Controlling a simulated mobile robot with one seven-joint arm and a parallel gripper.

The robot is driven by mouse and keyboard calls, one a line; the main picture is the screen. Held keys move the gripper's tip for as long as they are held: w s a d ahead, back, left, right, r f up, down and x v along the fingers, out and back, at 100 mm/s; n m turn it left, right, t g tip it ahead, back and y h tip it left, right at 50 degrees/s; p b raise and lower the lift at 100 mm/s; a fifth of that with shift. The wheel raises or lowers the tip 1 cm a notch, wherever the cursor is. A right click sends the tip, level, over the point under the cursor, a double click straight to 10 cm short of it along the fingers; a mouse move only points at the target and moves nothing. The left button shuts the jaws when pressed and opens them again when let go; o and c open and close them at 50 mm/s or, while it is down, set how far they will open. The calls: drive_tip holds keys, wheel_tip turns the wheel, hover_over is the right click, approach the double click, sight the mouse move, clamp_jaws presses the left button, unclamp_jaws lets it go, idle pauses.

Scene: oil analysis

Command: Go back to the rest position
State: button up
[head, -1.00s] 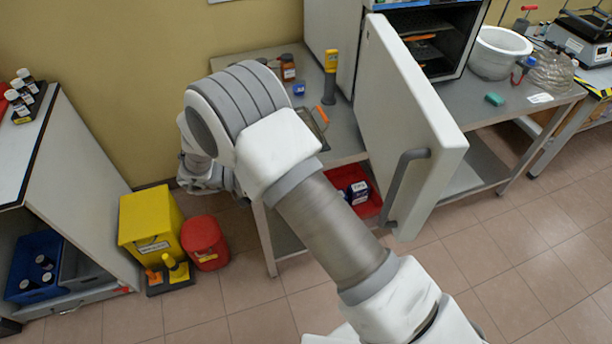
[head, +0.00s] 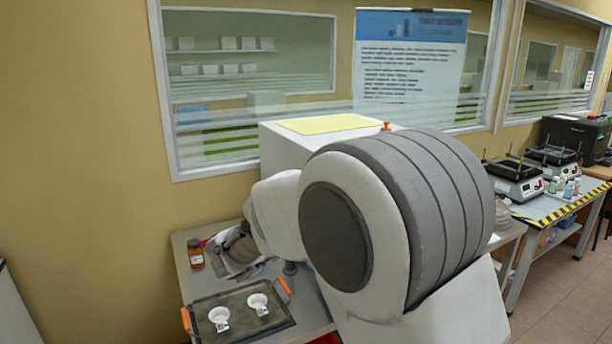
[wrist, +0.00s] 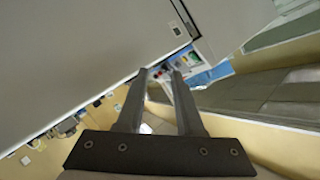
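My gripper shows in the wrist view (wrist: 160,74). Its two fingers are apart with nothing visible between them. Close by is a large pale grey panel (wrist: 80,60), with a blue strip and small coloured labels past the fingertips. I cannot tell if the fingers touch anything. In the head view, my arm's big white and grey joint fills the centre right, and I cannot make out the fingers.
A dark tray (head: 237,330) with orange handles holds two white dishes (head: 219,316) on the grey table. A brown bottle (head: 195,252) stands behind it. A white box-shaped unit (head: 283,150) with a yellow top is behind my arm. Hotplates (head: 515,180) stand at right.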

wheel_tip(320, 180, up, 8)
drive_tip(key=n+t+y, duration=0.2)
drive_tip(key=n+y, duration=0.2)
drive_tip(key=y, duration=0.2)
drive_tip(key=s+d+r+n+g+y, duration=0.1)
drive_tip(key=s+d+r+n+y, duration=0.15)
drive_tip(key=s+n+y, duration=0.4)
drive_tip(key=s+d+f+n+g+h, duration=0.1)
drive_tip(key=s+d+f+g+h, duration=0.1)
drive_tip(key=s, duration=0.7)
drive_tip(key=s+d+f+g+h, duration=0.2)
drive_tip(key=s+d+f+g, duration=0.1)
drive_tip(key=s+d, duration=0.4)
drive_tip(key=s+d+f+n+g+h, duration=0.1)
drive_tip(key=s+d+f+g+h, duration=0.1)
drive_tip(key=s, duration=0.9)
wheel_tip(320, 180, down, 2)
drive_tip(key=shift+d+f+n+g, duration=0.3)
drive_tip(key=shift+d+g, duration=0.2)
drive_tip(key=shift+d, duration=0.75)
drive_tip(key=shift+c, duration=1)
drive_tip(key=shift+w, duration=0.15)
